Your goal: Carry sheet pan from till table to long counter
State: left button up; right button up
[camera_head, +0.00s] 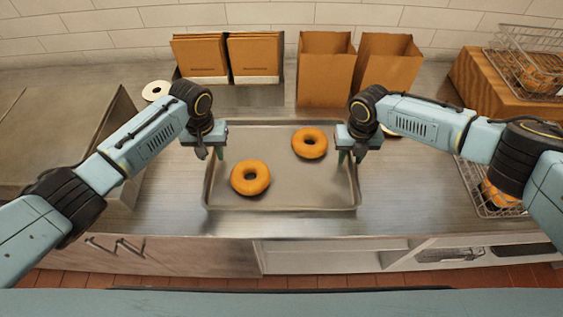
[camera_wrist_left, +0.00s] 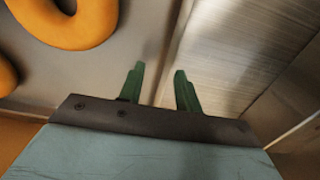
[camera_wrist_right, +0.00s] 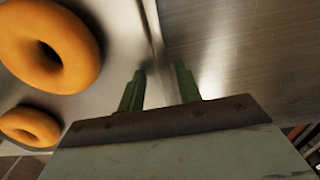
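The sheet pan (camera_head: 285,198) is a grey metal tray lying flat on a steel counter. Two orange-brown bagels lie in it, one front left (camera_head: 250,177) and one back right (camera_head: 310,143). My left gripper (camera_head: 212,153) is at the pan's left rim, its fingers pointing down. My right gripper (camera_head: 351,155) is at the right rim in the same way. In the left wrist view the fingers (camera_wrist_left: 158,88) are apart, with the rim running between them. The right wrist view shows the fingers (camera_wrist_right: 158,88) apart too, also either side of the rim. Contact with the rim is not clear.
Brown paper bags (camera_head: 325,68) and boxes of folded bags (camera_head: 228,58) stand behind the pan. A wire basket (camera_head: 482,190) is at the right, and another sits on a wooden crate (camera_head: 485,90). A metal box (camera_head: 55,140) is at the left. Counter in front is narrow.

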jog(key=shift+r, duration=0.15)
pick_arm(q)
notch_tip(320, 180, up, 11)
jog(key=shift+f, duration=0.15)
pick_arm(e)
notch_tip(320, 180, up, 12)
jog(key=shift+f, duration=0.2)
dwell(0.5)
